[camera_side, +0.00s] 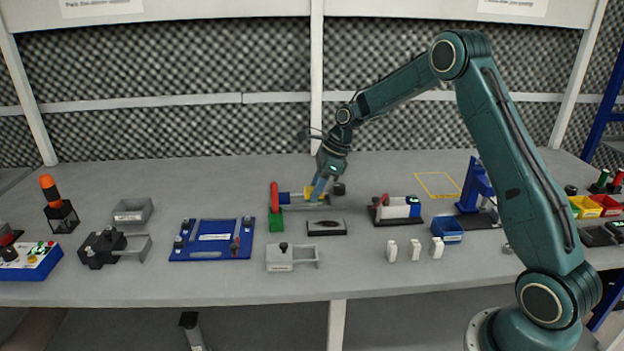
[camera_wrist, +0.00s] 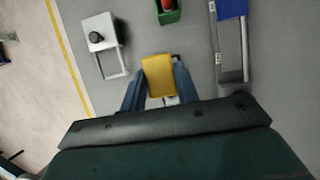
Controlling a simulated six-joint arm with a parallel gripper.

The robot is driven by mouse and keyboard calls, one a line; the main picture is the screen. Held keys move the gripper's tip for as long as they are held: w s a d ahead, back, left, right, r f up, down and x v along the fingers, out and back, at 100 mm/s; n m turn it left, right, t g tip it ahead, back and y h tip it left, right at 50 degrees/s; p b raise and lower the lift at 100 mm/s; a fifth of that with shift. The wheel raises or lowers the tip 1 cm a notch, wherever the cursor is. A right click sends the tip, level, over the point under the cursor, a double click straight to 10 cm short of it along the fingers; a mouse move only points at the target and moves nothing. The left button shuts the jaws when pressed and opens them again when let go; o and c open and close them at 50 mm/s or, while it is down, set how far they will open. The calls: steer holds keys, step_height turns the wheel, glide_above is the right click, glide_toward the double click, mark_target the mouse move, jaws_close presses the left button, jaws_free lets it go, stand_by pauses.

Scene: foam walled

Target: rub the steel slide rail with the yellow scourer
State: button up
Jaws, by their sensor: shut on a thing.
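The yellow scourer (camera_wrist: 158,75) is a small flat pad held between the two blue fingers of my gripper (camera_wrist: 160,92). The scourer also shows in the side view (camera_side: 311,190), partly behind the fingers of my gripper (camera_side: 318,187). What looks like the steel slide rail (camera_wrist: 244,55) is a grey metal frame with a blue block at its top end, to the right of the scourer in the wrist view. A clear gap separates them there. In the side view the rail (camera_side: 312,204) is small and partly covered by my gripper, so the height of the scourer above it is unclear.
A green block (camera_side: 276,222) with a red part stands left of my gripper. A grey fixture with a black knob (camera_side: 281,258) and a dark flat block (camera_side: 326,228) are in front. A blue plate fixture (camera_side: 213,239) lies left; a red-handled clamp (camera_side: 398,210) stands right.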

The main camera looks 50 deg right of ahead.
steer(key=shift+w+f, duration=0.4)
steer(key=shift+w, duration=0.05)
steer(key=shift+f, duration=0.1)
